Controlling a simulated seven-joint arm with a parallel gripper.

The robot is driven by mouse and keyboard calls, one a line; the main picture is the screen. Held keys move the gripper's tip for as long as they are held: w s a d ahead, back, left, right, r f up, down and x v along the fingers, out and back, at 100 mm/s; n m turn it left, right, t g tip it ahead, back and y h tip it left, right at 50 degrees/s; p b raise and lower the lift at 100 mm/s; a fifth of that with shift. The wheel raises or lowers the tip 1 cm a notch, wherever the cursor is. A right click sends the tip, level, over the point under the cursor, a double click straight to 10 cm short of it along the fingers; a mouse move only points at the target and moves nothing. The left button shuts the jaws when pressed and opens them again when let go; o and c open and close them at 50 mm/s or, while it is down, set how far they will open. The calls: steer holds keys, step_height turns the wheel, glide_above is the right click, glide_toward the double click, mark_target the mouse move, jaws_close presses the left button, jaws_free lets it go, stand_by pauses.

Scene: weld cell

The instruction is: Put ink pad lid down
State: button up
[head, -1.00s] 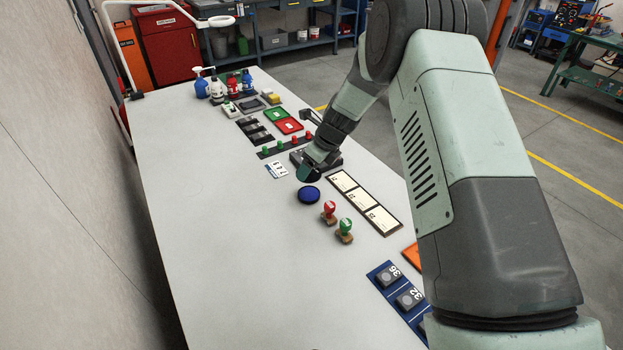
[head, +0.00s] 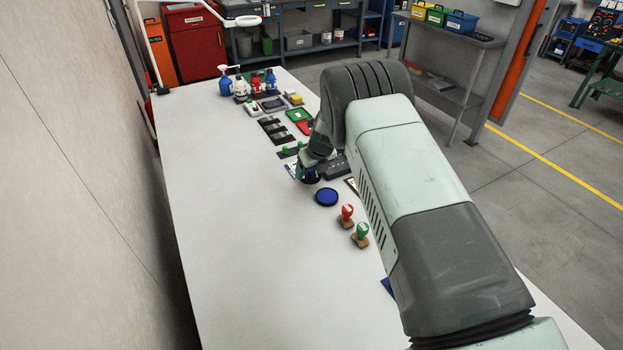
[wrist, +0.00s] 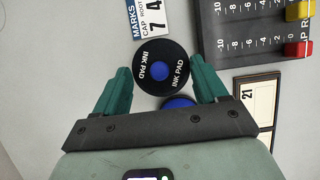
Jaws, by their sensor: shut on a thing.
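The ink pad lid (wrist: 161,66) is a black disc with white "INK PAD" lettering and a blue centre. In the wrist view it sits between the green fingertips of my gripper (wrist: 160,66), which is shut on it. The open ink pad (head: 326,197) is a round blue disc on the table. It also shows partly in the wrist view (wrist: 178,103), behind my gripper body. In the head view my gripper (head: 309,177) is low over the table, just beyond and left of the pad. Whether the lid touches the table I cannot tell.
A white marks card (wrist: 152,18) lies right beside the lid. A dark slider panel (wrist: 250,35) and a framed label strip (wrist: 257,100) are to the right. Red (head: 346,214) and green (head: 361,234) stamps stand nearer. The table's left side is clear.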

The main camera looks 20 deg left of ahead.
mark_target(312, 177)
steer(key=shift+f, duration=1.8)
steer(key=shift+f, duration=0.1)
steer(key=o, duration=0.8)
steer(key=shift+c, duration=0.2)
